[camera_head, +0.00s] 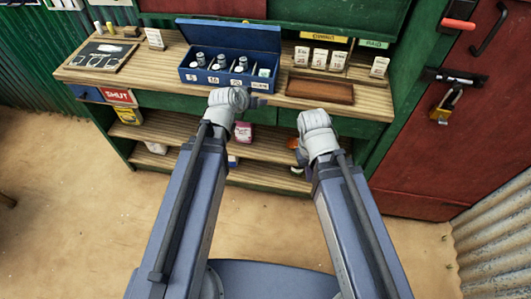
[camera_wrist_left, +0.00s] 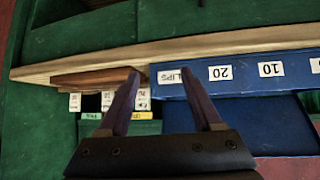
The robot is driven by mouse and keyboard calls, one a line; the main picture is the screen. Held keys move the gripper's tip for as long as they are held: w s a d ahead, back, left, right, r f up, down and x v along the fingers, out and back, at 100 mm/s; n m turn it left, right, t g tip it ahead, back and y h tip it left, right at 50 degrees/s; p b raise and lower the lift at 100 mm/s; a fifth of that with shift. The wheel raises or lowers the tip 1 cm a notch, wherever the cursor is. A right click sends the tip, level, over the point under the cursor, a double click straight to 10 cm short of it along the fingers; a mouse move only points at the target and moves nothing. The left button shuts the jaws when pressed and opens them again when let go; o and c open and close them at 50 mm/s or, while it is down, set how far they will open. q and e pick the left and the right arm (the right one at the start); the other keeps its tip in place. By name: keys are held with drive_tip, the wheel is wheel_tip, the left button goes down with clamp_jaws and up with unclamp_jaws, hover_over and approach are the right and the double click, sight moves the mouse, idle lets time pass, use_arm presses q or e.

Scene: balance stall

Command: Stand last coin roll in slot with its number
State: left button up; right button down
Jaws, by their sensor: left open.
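The blue coin box (camera_head: 230,36) stands open on the counter, with grey coin rolls (camera_head: 201,59) upright in its numbered compartments. Its front labels include 10, 20 and SLIPS; the blue front (camera_wrist_left: 240,86) also shows, inverted, in the left wrist view. I cannot make out a separate loose coin roll for certain. My left gripper (camera_head: 258,102) is at the box's front right corner; in the left wrist view its fingers (camera_wrist_left: 160,82) are apart with nothing between them. My right gripper (camera_head: 299,158) hangs low before the counter's front; its fingertips are small and dark, so its opening is unclear.
An empty brown wooden tray (camera_head: 320,90) lies right of the box. White cards (camera_head: 320,58) stand behind it. A dark board (camera_head: 100,55) with small items lies at the counter's left. Shelves (camera_head: 265,174) with goods are below; a red door (camera_head: 440,130) is at right.

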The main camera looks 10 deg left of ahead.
use_arm(q)
drive_tip(key=s+d+f+g+y, duration=0.1)
drive_tip(key=s+d+f+g, duration=0.1)
drive_tip(key=s, duration=0.5)
drive_tip(key=s+d+f+m+g+y, duration=0.1)
drive_tip(key=s+d+f+g, duration=0.2)
drive_tip(key=s, duration=0.4)
drive_tip(key=s+d+f+g+y, duration=0.1)
drive_tip(key=s+d+f+g, duration=0.1)
drive_tip(key=s+g, duration=0.3)
drive_tip(key=shift+s+d+f+m+y, duration=0.35)
drive_tip(key=shift+s+d, duration=0.3)
drive_tip(key=shift+s, duration=0.25)
drive_tip(key=shift+r, duration=0.1)
